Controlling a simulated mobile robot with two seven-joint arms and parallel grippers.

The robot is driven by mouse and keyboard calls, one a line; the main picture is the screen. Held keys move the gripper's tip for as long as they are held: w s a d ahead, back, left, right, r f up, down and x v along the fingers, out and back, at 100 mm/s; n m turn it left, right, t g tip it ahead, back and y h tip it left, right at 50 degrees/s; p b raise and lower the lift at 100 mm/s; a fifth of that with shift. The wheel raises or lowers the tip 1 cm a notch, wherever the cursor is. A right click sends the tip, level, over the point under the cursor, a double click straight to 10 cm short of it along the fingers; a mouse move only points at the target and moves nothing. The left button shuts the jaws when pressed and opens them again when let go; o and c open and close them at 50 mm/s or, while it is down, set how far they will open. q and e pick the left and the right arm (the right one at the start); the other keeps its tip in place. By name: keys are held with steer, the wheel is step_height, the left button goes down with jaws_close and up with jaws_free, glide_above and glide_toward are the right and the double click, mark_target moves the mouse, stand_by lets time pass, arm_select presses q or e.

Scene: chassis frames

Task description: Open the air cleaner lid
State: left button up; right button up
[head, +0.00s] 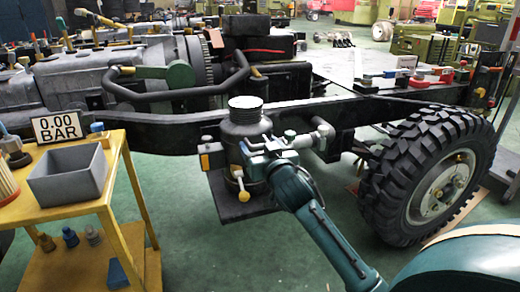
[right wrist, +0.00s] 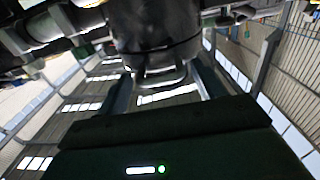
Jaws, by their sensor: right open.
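The air cleaner (head: 240,130) is a dark upright cylinder mounted on the side of the chassis frame, with a ribbed round lid (head: 245,102) sitting on its top. A pale lever with a yellow knob (head: 243,196) hangs low on its front. My right gripper (head: 254,158) is at the cylinder's right front side, below the lid. In the right wrist view the dark cylinder (right wrist: 155,28) fills the top middle, and a metal loop (right wrist: 160,76) lies between my two spread fingers. I cannot tell whether the fingers touch it. My left gripper is not in view.
A yellow cart (head: 120,215) stands at the left with a grey bin (head: 68,180) and a "0.00 BAR" sign (head: 57,127). A large tyre (head: 425,175) stands at the right. The black frame rail (head: 170,128) runs behind the cylinder. Green floor in front is open.

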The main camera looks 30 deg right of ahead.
steer(key=shift+w, duration=0.3)
steer(key=shift+c, duration=0.5)
steer(key=c, duration=1.1)
